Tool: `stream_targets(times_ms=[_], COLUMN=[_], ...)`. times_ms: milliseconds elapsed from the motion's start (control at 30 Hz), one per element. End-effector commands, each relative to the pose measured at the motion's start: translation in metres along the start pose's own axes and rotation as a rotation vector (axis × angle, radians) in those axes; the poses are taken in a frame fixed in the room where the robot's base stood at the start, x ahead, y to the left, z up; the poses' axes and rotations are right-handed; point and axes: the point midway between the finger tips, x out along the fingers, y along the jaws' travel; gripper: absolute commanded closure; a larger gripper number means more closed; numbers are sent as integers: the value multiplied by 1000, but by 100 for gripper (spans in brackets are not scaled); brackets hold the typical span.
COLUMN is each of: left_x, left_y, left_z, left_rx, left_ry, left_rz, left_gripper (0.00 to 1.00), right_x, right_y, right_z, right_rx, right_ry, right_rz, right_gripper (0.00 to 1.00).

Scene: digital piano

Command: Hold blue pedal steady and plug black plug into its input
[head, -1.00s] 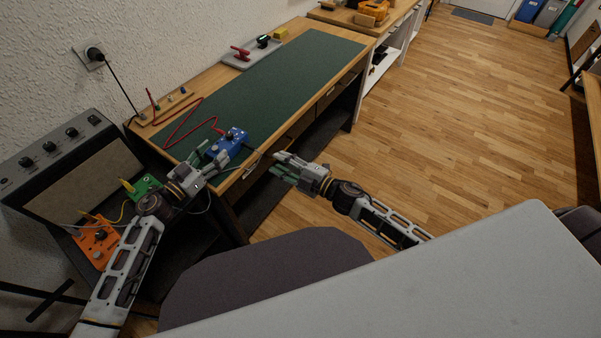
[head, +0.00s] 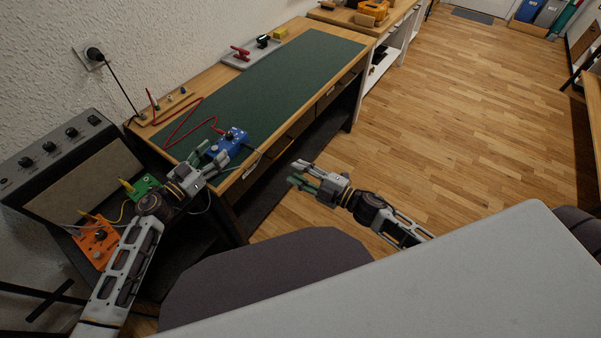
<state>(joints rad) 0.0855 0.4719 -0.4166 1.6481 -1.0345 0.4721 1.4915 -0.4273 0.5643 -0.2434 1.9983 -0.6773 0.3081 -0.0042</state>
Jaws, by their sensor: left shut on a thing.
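The blue pedal (head: 236,138) lies on the green mat near the front edge of the workbench, with a red cable running to its left side. My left gripper (head: 213,154) is shut on the near end of the blue pedal; its fingers partly hide that end. My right gripper (head: 297,173) is open and appears empty, with its fingers apart, off the front edge of the bench and to the right of the pedal. A small dark piece shows at the pedal's right side, by the bench edge; I cannot tell whether it is the black plug.
A grey tray (head: 238,62) with a red item and a black item is at the back of the bench. An orange pedal (head: 97,243) and a green pedal (head: 146,184) are at left beside a grey amplifier (head: 42,158). The mat's middle is clear.

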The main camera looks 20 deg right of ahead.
Motion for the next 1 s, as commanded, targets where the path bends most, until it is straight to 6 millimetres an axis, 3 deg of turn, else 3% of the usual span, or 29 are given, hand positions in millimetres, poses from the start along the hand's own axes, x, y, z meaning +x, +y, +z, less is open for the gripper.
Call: stream_targets(times_ms=[433, 467, 600, 633, 1000], left_x=[0, 0, 0, 0, 0], left_y=[0, 0, 0, 0, 0], left_z=[0, 0, 0, 0, 0], left_rx=[0, 0, 0, 0, 0], left_ry=[1, 1, 0, 0, 0], left_rz=[1, 1, 1, 1, 0], left_gripper=[82, 41, 23, 20, 20], right_x=[-1, -1, -1, -1, -1], right_y=[0, 0, 0, 0, 0], right_z=[0, 0, 0, 0, 0], right_rx=[0, 0, 0, 0, 0], right_ry=[0, 0, 0, 0, 0], right_rz=[0, 0, 0, 0, 0], right_gripper=[68, 68, 68, 68, 68])
